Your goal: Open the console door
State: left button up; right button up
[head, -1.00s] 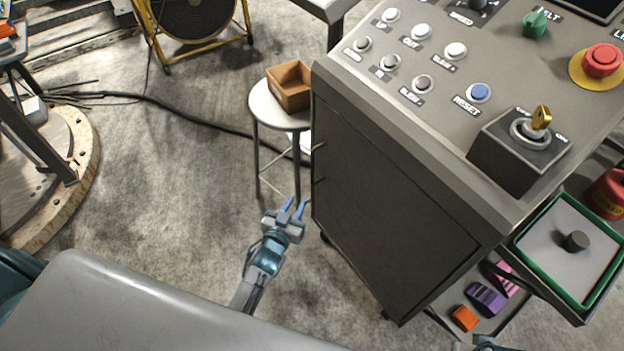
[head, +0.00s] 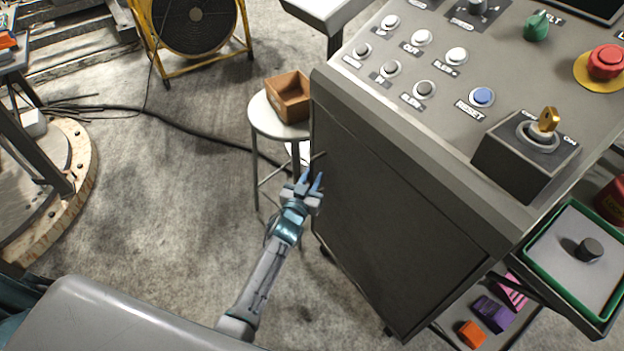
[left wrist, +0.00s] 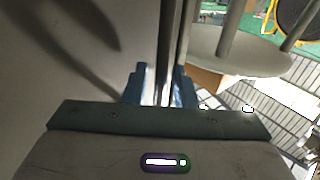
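The console (head: 470,195) stands at the right with its dark grey door panel (head: 390,225) facing me, and the door looks closed. A thin handle shows at the door's left edge (head: 318,156), partly hidden by my left gripper. My left gripper (head: 311,181) is at that edge, fingers apart, pointing away from me. In the left wrist view a vertical bar, which looks like the handle (left wrist: 172,45), runs between the fingers (left wrist: 160,85). I see gaps beside it; firm contact cannot be made out. My right gripper is not in view.
A round stool (head: 262,120) with an open wooden box (head: 289,95) stands just beyond the gripper. A yellow-framed fan (head: 195,25) is farther back. A green-rimmed tray (head: 575,262) juts out at the right. The concrete floor at left is mostly clear, with a cable (head: 190,130) across it.

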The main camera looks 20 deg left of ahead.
pick_arm(q)
jog(key=shift+w, duration=0.1)
grip_shut()
